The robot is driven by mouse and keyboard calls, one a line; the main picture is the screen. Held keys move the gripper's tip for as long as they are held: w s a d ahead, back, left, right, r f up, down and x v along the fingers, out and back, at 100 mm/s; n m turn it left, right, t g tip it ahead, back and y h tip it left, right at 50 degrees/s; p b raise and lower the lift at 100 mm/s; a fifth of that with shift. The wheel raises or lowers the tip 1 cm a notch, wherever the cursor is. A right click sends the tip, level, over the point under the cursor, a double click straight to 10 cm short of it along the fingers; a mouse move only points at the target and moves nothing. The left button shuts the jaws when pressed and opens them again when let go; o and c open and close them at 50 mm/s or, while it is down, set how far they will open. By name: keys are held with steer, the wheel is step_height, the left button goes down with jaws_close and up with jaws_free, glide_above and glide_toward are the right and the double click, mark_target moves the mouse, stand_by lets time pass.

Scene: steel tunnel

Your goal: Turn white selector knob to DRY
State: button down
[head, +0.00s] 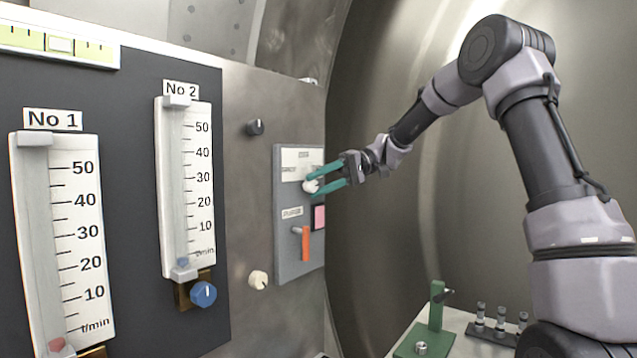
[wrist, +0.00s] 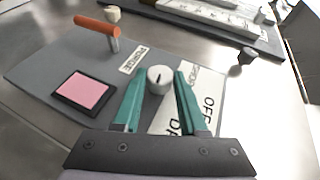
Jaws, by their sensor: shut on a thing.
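The white selector knob (head: 311,187) is on a grey panel (head: 287,255) on the wall. It also shows in the wrist view (wrist: 159,79), with a small dark mark on its face whose direction I cannot read surely. My gripper (wrist: 160,82) has its two green fingers on either side of the knob, shut on it. In the wrist view a white label (wrist: 172,122) beside the knob reads OFF and, partly hidden by my gripper, what looks like the start of DRY. In the head view my gripper (head: 315,184) reaches the panel from the right.
An orange lever (head: 305,243) and a pink square (head: 319,217) sit on the panel below the knob. A black knob (head: 255,127) and a cream knob (head: 258,279) are on the wall to the left. Flow gauges stand farther left. A green stand (head: 436,307) is below right.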

steer(key=shift+f+m+g+y, duration=0.2)
steer(key=shift+m+g+y, duration=0.35)
steer(key=shift+y, duration=0.5)
steer(key=shift+f+m+g+y, duration=0.2)
steer(key=shift+m+g+y, duration=0.35)
steer(key=shift+y, duration=0.45)
steer(key=shift+f+m+g+y, duration=0.2)
steer(key=shift+m+g+y, duration=0.2)
steer(key=shift+g+y, duration=0.5)
steer(key=shift+y, duration=0.35)
steer(key=shift+c, duration=2.2)
jaws_free()
steer(key=v, duration=1)
steer(key=shift+d, duration=0.35)
steer(key=shift+w+f, duration=0.1)
